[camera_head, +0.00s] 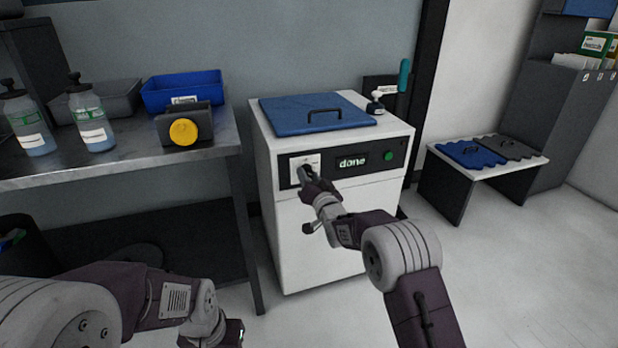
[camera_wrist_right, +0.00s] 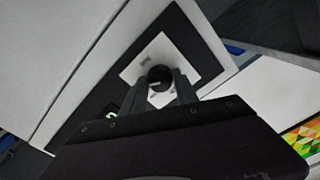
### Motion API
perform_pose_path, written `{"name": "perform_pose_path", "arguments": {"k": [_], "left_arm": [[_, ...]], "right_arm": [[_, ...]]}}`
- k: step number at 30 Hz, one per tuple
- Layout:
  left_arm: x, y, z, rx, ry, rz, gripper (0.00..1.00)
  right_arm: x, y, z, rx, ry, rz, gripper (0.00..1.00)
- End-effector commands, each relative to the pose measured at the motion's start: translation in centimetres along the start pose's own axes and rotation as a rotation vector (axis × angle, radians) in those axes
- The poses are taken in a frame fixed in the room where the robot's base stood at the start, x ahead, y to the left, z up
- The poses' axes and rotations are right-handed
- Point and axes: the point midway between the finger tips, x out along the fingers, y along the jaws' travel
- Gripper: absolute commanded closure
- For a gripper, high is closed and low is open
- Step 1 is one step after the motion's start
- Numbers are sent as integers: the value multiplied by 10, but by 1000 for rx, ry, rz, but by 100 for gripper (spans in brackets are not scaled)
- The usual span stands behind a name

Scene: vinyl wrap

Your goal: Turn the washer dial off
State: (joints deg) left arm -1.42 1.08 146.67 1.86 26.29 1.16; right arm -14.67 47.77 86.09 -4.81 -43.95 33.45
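The washer (camera_head: 335,235) is a white box with a dark front panel and a display reading "done" (camera_head: 352,161). In the right wrist view its dial (camera_wrist_right: 160,77) is a dark round knob on a white plate. My right gripper (camera_head: 304,172) is at the dial's plate, hiding the dial in the head view. In the right wrist view its two fingers (camera_wrist_right: 160,88) are parted, one on each side of the dial; whether they touch it I cannot tell. My left gripper (camera_head: 215,335) is low at the bottom edge, partly cut off, its fingers unclear.
A blue lid (camera_head: 315,114) with a handle and a pump bottle (camera_head: 375,105) are on the washer top. A green button (camera_head: 388,155) is right of the display. A metal table (camera_head: 120,165) with bottles and bins stands left. A low bench (camera_head: 485,170) stands right.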

Motion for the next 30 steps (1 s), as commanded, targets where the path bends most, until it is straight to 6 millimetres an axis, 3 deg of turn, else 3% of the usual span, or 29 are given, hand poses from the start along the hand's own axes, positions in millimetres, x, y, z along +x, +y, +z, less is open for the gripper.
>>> {"name": "perform_pose_path", "arguments": {"k": [11, 30], "left_arm": [[-2, 0, 0, 0, 0, 0, 64], [-7, 0, -1, 0, 0, 0, 64]], "right_arm": [[0, 0, 0, -109, 0, 0, 100], [0, 1, -1, -693, 0, 0, 100]]}}
